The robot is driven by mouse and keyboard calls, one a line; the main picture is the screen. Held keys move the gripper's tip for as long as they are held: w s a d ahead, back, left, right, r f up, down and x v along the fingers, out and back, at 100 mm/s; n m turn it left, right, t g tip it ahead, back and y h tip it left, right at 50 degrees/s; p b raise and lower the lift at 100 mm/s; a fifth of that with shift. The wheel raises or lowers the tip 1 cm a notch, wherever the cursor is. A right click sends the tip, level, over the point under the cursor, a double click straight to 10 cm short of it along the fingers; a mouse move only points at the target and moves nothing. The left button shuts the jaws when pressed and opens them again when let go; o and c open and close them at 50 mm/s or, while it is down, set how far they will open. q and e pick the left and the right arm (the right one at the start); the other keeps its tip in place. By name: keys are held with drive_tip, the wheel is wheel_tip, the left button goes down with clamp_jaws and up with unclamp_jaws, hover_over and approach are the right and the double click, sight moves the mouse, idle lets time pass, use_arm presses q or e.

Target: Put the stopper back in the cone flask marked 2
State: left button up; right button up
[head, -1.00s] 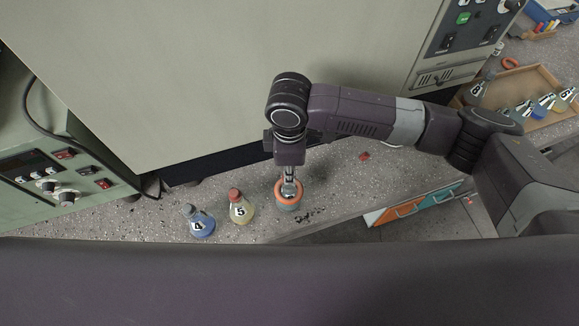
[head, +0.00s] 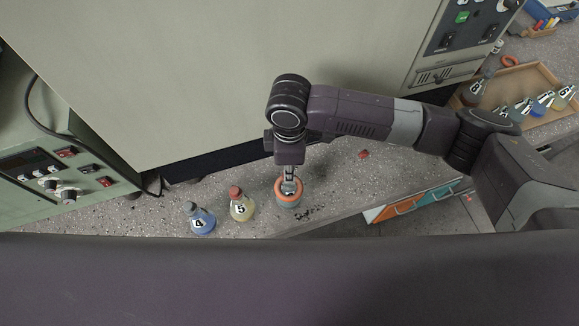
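The fingers are too small and hidden to tell open from shut. A small red piece (head: 364,155), perhaps a stopper, lies loose on the bench to the right. No flask with a readable 2 shows. My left gripper is not in view.
Flask 4 (head: 201,223), blue, and flask 5 (head: 242,210), yellow with a red stopper, stand to the left. A wooden tray (head: 531,75) with several flasks is at the right. A large cabinet (head: 200,70) stands behind. Dark specks lie near the front edge.

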drive_tip(key=shift+f, duration=0.3)
drive_tip(key=shift+f, duration=0.55)
drive_tip(key=shift+f, duration=0.25)
idle(0.3)
drive_tip(key=shift+f, duration=0.25)
drive_tip(key=o, duration=0.9)
drive_tip(key=shift+c, duration=0.2)
drive_tip(key=o, duration=0.6)
